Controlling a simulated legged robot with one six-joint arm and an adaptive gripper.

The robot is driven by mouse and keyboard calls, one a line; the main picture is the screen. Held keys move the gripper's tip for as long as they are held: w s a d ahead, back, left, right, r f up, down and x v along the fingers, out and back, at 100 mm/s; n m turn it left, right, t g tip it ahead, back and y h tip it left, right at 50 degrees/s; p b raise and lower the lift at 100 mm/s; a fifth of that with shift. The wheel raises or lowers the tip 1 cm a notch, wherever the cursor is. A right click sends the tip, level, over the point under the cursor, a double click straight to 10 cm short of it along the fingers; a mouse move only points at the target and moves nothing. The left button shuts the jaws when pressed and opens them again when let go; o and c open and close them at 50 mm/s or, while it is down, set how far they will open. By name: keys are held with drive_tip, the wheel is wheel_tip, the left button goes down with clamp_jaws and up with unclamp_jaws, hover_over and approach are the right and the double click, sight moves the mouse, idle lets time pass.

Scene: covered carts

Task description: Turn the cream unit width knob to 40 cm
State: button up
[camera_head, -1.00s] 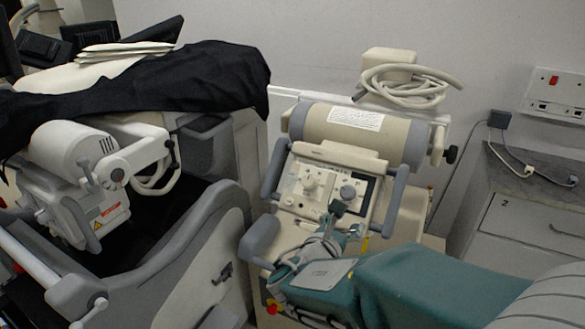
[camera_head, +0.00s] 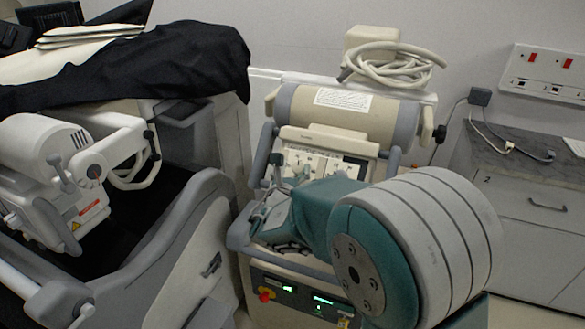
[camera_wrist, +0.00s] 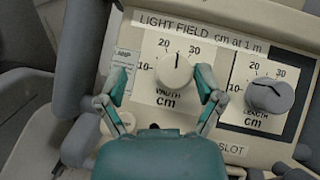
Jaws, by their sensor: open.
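The cream width knob (camera_wrist: 176,73) faces me in the wrist view, above the label "WIDTH cm". Its dark pointer line points up, between the 20 and 30 marks. My gripper (camera_wrist: 164,78) is open, with one finger to the left of the knob and one to the right. Gaps show between both fingers and the knob, so neither appears to touch it. In the head view my teal arm covers the lower part of the control panel (camera_head: 330,163), and the knob is not clear there.
A grey length knob (camera_wrist: 269,95) sits to the right of the width knob, close to my right finger. A cream cylinder (camera_head: 345,114) lies above the panel. A cart with a black cover (camera_head: 170,65) stands at left. A drawer cabinet (camera_head: 530,190) stands at right.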

drive_tip(key=shift+w+d, duration=0.3)
drive_tip(key=shift+d, duration=0.05)
drive_tip(key=shift+d+r, duration=0.1)
drive_tip(key=shift+d, duration=0.6)
drive_tip(key=shift+a, duration=0.25)
drive_tip(key=c, duration=0.9)
drive_tip(key=shift+a, duration=0.3)
clamp_jaws()
drive_tip(key=shift+d, duration=0.2)
